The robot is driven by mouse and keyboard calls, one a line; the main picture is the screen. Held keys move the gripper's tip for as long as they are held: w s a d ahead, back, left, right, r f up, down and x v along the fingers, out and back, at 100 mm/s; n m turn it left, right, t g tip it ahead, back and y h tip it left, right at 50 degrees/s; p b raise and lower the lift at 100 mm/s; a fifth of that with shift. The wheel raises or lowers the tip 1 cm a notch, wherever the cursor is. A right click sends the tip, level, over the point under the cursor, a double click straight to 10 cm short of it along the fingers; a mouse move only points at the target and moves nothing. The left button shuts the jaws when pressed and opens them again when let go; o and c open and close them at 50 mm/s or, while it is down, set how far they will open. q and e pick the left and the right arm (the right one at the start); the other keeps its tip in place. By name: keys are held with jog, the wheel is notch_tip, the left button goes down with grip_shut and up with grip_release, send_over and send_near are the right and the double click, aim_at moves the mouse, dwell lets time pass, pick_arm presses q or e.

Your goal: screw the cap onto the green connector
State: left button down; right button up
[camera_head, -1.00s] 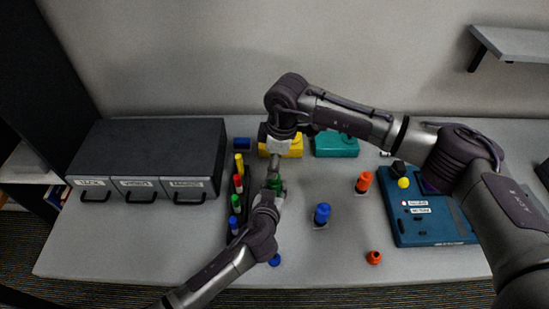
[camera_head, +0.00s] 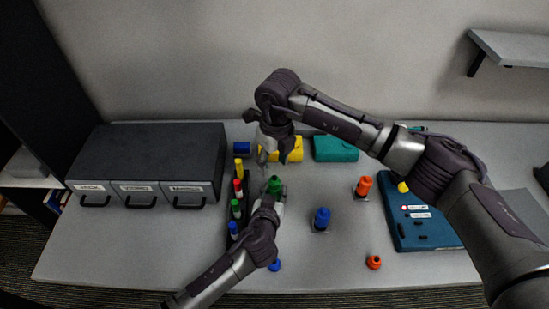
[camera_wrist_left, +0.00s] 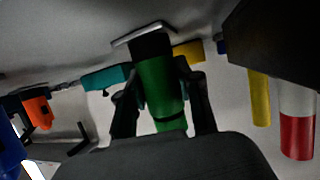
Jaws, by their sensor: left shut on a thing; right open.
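The green connector (camera_head: 275,184) stands near the middle of the table, right of the rack of coloured pieces. My left gripper (camera_head: 270,202) is shut on green at its near side. In the left wrist view, the green body (camera_wrist_left: 160,88) lies between the two fingers (camera_wrist_left: 163,105). It has a dark section and a grey plate at its far end, and a thin dark seam near the palm. I cannot tell whether that seam is the cap's edge. My right gripper (camera_head: 265,154) is open and apart, above and slightly left of the connector.
A dark rack (camera_head: 231,250) of coloured pieces stands left of the connector. A blue connector (camera_head: 321,217), an orange connector (camera_head: 363,185), a blue cap (camera_head: 275,265) and an orange cap (camera_head: 374,262) are around. Yellow (camera_head: 293,152) and teal (camera_head: 335,149) boxes stand behind.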

aim_at(275, 176)
jog(key=n, duration=0.5)
jog(key=shift+r, duration=0.15)
jog(key=n, duration=0.4)
jog(key=shift+r+n, duration=0.15)
jog(key=shift+n, duration=0.25)
jog(key=n, duration=0.4)
jog(key=shift+r, duration=0.1)
jog(key=n, duration=0.5)
jog(key=shift+d+r+h, duration=0.1)
jog(key=shift+r+h, duration=0.05)
jog(key=shift+h, duration=0.15)
jog(key=shift+f, duration=4)
jog(key=shift+c, duration=0.2)
